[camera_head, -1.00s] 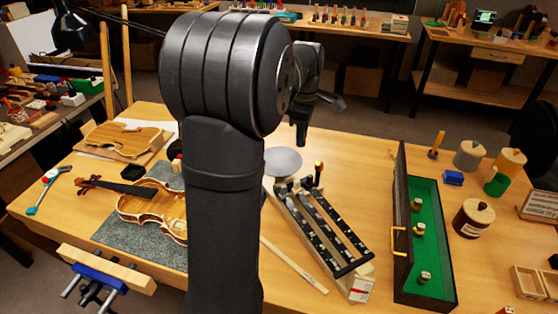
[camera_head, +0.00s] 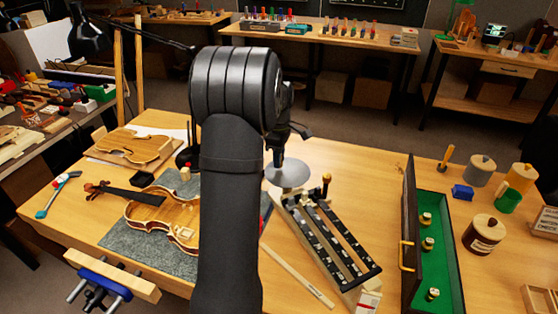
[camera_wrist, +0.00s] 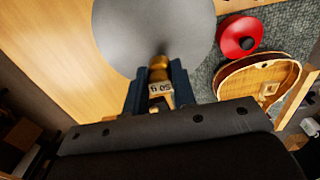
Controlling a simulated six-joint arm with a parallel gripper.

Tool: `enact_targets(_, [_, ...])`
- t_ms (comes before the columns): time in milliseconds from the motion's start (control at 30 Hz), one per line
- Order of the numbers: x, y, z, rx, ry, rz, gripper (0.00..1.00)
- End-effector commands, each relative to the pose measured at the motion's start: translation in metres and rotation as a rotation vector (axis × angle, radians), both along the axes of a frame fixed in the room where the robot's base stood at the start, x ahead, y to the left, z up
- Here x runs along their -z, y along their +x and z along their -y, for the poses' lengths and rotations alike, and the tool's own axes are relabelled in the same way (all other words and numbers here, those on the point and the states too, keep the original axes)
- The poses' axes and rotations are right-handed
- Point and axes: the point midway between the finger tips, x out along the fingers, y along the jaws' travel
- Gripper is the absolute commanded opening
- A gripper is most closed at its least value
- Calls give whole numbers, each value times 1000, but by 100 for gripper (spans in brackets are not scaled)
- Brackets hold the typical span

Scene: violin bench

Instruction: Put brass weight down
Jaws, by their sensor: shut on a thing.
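My gripper (camera_wrist: 158,92) is shut on a brass weight (camera_wrist: 160,87), whose pale label shows between the two dark fingers. In the wrist view the weight's far end overlaps the near edge of a round grey plate (camera_wrist: 150,30). I cannot tell whether it touches the plate. In the head view my gripper (camera_head: 276,157) points down at the left edge of the grey plate (camera_head: 288,174). The weight cannot be made out there. Other brass weights (camera_head: 428,243) stand in an open green-lined case (camera_head: 456,275) at the right.
A violin (camera_head: 165,213) lies on a grey mat (camera_head: 125,240) left of my arm. A slanted rack with dark strips (camera_head: 330,240) stands right of it. A red round thing (camera_wrist: 240,37) is beside the plate. Jars (camera_head: 484,233) stand at the far right.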

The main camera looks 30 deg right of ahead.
Motion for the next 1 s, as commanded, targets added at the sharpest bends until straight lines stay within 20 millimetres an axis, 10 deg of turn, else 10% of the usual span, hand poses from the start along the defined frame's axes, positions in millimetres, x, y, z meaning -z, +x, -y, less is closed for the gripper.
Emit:
enact_targets(467, [18, -1, 0, 0, 1, -1, 2])
enact_targets(500, [18, 0, 0, 0, 1, -1, 32])
enact_targets(567, [18, 0, 0, 0, 1, -1, 44])
enact_targets(1000, [5, 0, 1, 0, -1, 3, 46])
